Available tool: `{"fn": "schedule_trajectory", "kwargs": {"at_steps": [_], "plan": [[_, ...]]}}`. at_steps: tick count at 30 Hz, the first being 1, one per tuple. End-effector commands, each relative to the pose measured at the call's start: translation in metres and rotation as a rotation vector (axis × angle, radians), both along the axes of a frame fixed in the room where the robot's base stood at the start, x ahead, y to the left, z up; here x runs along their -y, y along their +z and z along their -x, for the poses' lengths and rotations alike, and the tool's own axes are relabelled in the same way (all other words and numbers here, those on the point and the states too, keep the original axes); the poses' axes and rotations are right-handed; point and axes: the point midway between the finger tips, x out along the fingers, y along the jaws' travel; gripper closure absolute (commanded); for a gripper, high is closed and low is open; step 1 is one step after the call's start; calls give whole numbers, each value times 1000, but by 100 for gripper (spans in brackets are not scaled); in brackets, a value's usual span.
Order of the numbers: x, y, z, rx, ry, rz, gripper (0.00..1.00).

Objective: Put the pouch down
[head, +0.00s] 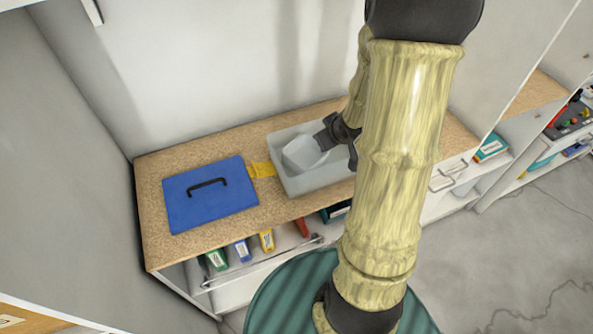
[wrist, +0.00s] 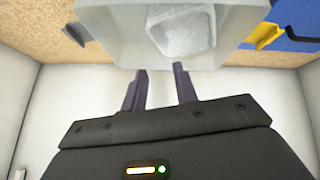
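A whitish, rounded-corner item (head: 303,153), which looks like the pouch, is in the grey bin (head: 318,184) on the wooden counter. In the wrist view the pale item (wrist: 182,30) lies inside the bin (wrist: 112,32), apart from my fingers. My gripper (wrist: 159,80) is open, with nothing between its two dark fingers. In the head view my gripper (head: 328,138) is at the bin's right side, close to the pale item. My arm hides part of the bin's right end.
A blue case (head: 212,205) with a black handle lies on the counter (head: 150,215) left of the bin. A yellow item (head: 262,170) lies between them. Binders (head: 241,250) stand on the shelf below. A wall (head: 225,70) rises behind the counter.

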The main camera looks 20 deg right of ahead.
Motion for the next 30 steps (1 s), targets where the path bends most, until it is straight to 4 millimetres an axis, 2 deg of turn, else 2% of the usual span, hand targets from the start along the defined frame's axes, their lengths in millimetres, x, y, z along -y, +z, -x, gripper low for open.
{"fn": "schedule_trajectory", "kwargs": {"at_steps": [1, 5, 9, 12, 16, 30], "plan": [[-17, 11, 6, -35, -26, 9, 71], [-60, 28, 37, -152, -112, -14, 71], [-108, 41, 79, -280, -173, -82, 71], [-131, 46, 101, -347, -193, -125, 71], [-141, 48, 112, -380, -201, -146, 71], [-140, 47, 111, -380, -203, -145, 71]]}}
